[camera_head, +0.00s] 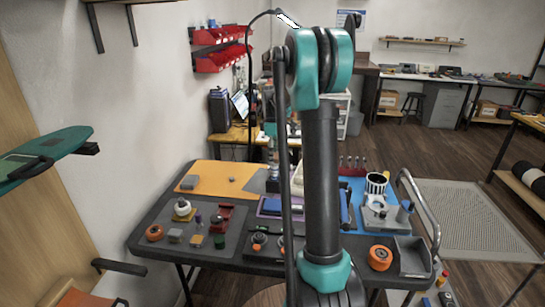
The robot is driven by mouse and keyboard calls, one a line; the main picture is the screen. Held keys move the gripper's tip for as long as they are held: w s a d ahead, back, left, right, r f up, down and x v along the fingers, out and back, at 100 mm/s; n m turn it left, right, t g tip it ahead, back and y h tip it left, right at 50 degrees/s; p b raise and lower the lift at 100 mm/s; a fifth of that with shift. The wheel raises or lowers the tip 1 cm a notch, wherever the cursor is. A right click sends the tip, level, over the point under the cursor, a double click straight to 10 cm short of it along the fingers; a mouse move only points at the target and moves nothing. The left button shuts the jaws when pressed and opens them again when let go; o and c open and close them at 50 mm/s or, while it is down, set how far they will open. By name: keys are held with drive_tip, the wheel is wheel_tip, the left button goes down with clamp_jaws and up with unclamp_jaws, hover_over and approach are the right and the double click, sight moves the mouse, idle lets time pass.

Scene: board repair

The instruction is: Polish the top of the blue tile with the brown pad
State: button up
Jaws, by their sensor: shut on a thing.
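A flat dark blue piece, which looks like the blue tile (292,207), lies on a purple mat near the middle of the table, partly hidden behind my own arm. I cannot make out the brown pad for certain. My arm stands upright in front of the table and covers part of its middle. My gripper does not show clearly; it seems hidden behind the arm links, so its place relative to the tile cannot be told.
A metal rail (420,205) rises along the right edge.

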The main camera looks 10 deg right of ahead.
drive_tip(key=shift+r, duration=3.35)
drive_tip(key=shift+s, duration=0.1)
